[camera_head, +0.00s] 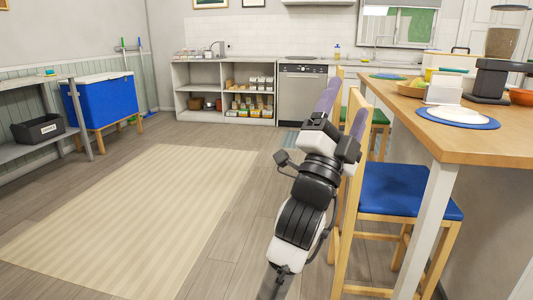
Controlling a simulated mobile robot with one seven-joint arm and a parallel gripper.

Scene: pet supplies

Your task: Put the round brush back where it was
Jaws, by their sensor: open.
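I cannot make out a round brush anywhere in the head view. My gripper (343,105) is raised in front of me at the centre right, beside the wooden chair. Its two purple fingers point up and away and stand apart, with nothing visible between them. A small teal item (49,71) lies on the grey shelf unit (50,82) at the left; it is too small to identify.
A wooden counter (480,138) with plates and a bowl stands at the right. A chair with a blue seat (405,190) is close to my arm. A blue chest (105,100) stands at the left. A striped rug (140,215) covers open floor. White shelves (200,75) line the back.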

